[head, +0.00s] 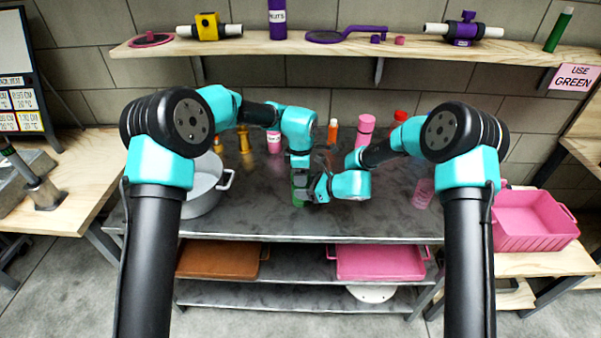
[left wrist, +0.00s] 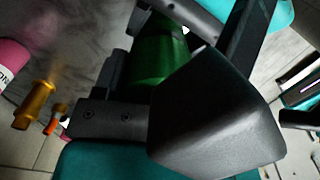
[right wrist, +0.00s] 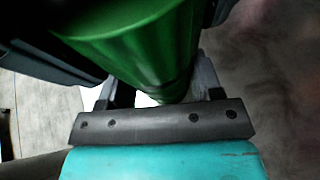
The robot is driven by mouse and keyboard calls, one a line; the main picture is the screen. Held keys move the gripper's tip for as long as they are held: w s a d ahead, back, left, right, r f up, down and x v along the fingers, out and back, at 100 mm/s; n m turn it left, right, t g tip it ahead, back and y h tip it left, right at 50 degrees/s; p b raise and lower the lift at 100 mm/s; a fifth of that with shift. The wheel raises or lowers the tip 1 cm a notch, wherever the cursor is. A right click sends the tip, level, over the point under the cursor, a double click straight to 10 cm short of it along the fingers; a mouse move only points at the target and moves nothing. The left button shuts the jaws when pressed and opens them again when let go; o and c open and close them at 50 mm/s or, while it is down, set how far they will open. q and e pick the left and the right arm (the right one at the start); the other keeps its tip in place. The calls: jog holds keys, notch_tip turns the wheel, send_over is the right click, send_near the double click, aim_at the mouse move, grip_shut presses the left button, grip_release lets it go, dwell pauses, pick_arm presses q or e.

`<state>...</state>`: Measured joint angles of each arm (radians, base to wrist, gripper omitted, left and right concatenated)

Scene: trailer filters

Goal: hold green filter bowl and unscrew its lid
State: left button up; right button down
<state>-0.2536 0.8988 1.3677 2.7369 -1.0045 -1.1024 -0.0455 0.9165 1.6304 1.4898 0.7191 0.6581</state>
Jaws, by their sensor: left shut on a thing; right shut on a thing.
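The green filter bowl (head: 298,193) is upright over the middle of the grey table, mostly covered by my grippers. My left gripper (head: 299,172) comes from above and is shut at its top end, where the lid is; the lid itself is hidden by the fingers. Green also shows between dark gripper parts in the left wrist view (left wrist: 165,58). My right gripper (head: 308,190) comes from the right and is shut on the green bowl, whose smooth side fills the top of the right wrist view (right wrist: 145,45). I cannot tell whether the bowl touches the table.
A grey pot (head: 203,190) stands left of the grippers. Gold parts (head: 245,140), a pink bottle (head: 365,130), an orange bottle (head: 333,131) and a pink cup (head: 423,193) stand around the table. A pink bin (head: 535,222) is at the right. The table's front is clear.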

pick_arm(q)
jog(key=shift+n, duration=1.7)
jog(key=o, duration=1)
jog(key=shift+r, duration=0.1)
jog(key=shift+r, duration=2.15)
jog(key=shift+r, duration=0.1)
jog(key=shift+c, duration=0.3)
jog(key=shift+r+m, duration=1.65)
jog(key=shift+m, duration=0.05)
